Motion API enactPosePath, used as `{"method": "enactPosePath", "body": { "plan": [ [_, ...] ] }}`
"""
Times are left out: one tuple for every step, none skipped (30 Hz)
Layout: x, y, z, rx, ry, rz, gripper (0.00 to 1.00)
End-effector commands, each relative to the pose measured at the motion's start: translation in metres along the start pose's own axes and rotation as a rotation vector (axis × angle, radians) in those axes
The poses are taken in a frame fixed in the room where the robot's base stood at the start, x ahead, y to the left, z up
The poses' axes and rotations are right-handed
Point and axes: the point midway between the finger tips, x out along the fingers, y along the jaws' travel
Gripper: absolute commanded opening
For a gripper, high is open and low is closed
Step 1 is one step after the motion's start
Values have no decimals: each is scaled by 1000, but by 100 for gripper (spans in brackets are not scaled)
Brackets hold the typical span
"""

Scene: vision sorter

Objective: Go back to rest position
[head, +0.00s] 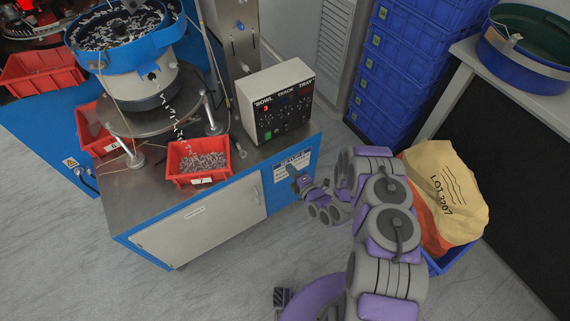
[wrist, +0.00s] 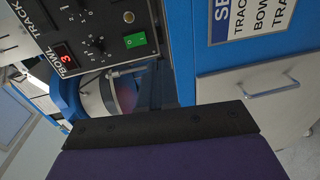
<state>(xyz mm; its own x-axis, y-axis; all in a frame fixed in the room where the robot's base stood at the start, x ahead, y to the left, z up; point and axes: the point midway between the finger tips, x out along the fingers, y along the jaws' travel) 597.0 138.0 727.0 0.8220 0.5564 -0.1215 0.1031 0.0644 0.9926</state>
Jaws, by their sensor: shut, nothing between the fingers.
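My gripper (head: 293,173) is at the end of my purple and grey arm, in front of the blue side of the machine cabinet, by a white sign. Its fingers look small in the head view; it is shut and empty. In the wrist view a black bar and purple body of mine fill the bottom. Beyond them are the control box (wrist: 100,30) with a lit red digit and green switch, and the blue cabinet panel (wrist: 240,58). I cannot tell the exact gap between my gripper and the cabinet.
The control box (head: 277,98) stands on the cabinet beside a red bin (head: 198,161) of small metal parts and a blue bowl feeder (head: 125,48). Right of my arm, a tan sack (head: 445,190) sits in a blue crate (head: 452,262). Blue crates (head: 405,70) are stacked behind. Floor at front left is clear.

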Motion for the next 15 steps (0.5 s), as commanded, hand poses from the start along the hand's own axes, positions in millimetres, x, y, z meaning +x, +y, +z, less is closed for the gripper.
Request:
{"method": "enactPosePath", "body": {
  "plan": [
    [-1, 0, -1, 0, 0, -1, 0],
    [0, -1, -2, -1, 0, -2, 0],
    [0, -1, -3, -3, 0, -3, 0],
    [1, -1, -3, -4, 0, -3, 0],
    [1, -1, -4, -5, 0, -3, 0],
    [1, -1, -4, -6, 0, -4, 0],
    [2, -1, -5, -6, 0, -4, 0],
    [2, -1, -5, -7, 0, -5, 0],
    [2, -1, -6, -8, 0, -5, 0],
    [2, -1, -6, -8, 1, -5, 0],
    [2, -1, -6, -8, 1, -5, 0],
    [2, -1, -5, -7, 0, -5, 0],
    [2, -1, -5, -7, 0, -4, 0],
    [2, -1, -4, -6, 0, -3, 0],
    [1, -1, -3, -5, 0, -3, 0]
  ]
}}
